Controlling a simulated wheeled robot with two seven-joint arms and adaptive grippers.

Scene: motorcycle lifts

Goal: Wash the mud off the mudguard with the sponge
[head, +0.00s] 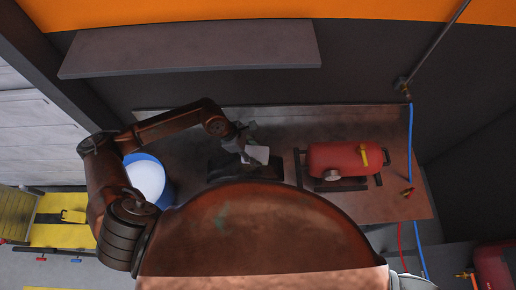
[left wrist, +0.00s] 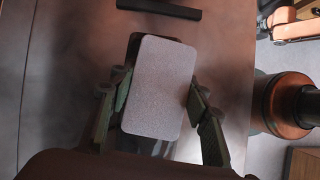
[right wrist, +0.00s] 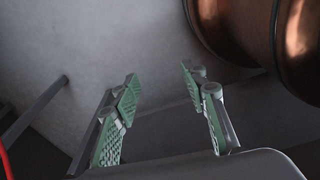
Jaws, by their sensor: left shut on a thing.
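A pale grey sponge (head: 257,154) is in my left gripper (head: 243,146) over the workbench. In the left wrist view the sponge (left wrist: 160,88) sits between the two fingers of the left gripper (left wrist: 158,90), its broad face toward the camera. A dark, curved piece, apparently the mudguard (head: 223,168), lies on the bench just below and beside the sponge. The sponge and arm hide part of it, and I cannot tell whether they touch. Mud cannot be made out. My right gripper (right wrist: 160,82) is open and empty in the right wrist view, away from the bench.
A blue bucket (head: 168,189) with pale contents stands left of the mudguard, under my left arm. A red tank (head: 340,158) on a dark frame is on the bench's right. A blue hose (head: 410,135) hangs at the right edge. A shelf (head: 190,47) overhangs the back.

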